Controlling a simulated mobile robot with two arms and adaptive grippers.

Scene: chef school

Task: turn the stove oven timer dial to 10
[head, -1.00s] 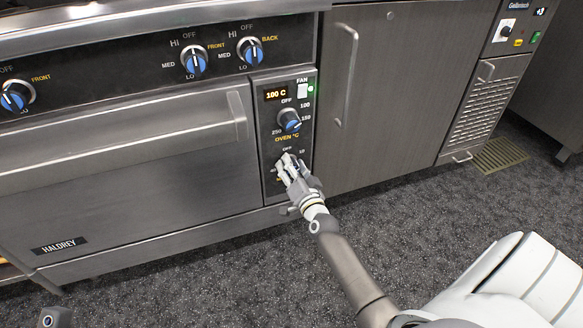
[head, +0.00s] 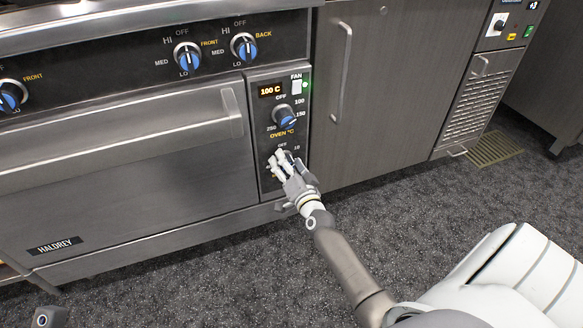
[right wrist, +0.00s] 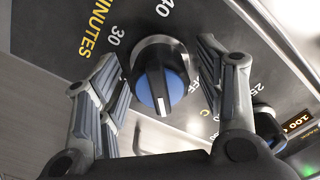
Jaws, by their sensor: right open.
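The timer dial (right wrist: 163,80) is a round silver-rimmed knob with a blue face and dark grip bar, near the word MINUTES. Its white mark points to the bottom of the right wrist view, roughly away from the 40. The number in line with the mark is hidden. My right gripper (right wrist: 163,62) is open, with one finger on each side of the knob. I cannot tell whether either finger touches it. In the head view my right gripper (head: 283,160) covers most of the dial; OFF and 10 show above it.
The oven door handle (head: 232,113) sticks out to the left. A cabinet handle (head: 342,72) stands to the right. The floor in front is clear.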

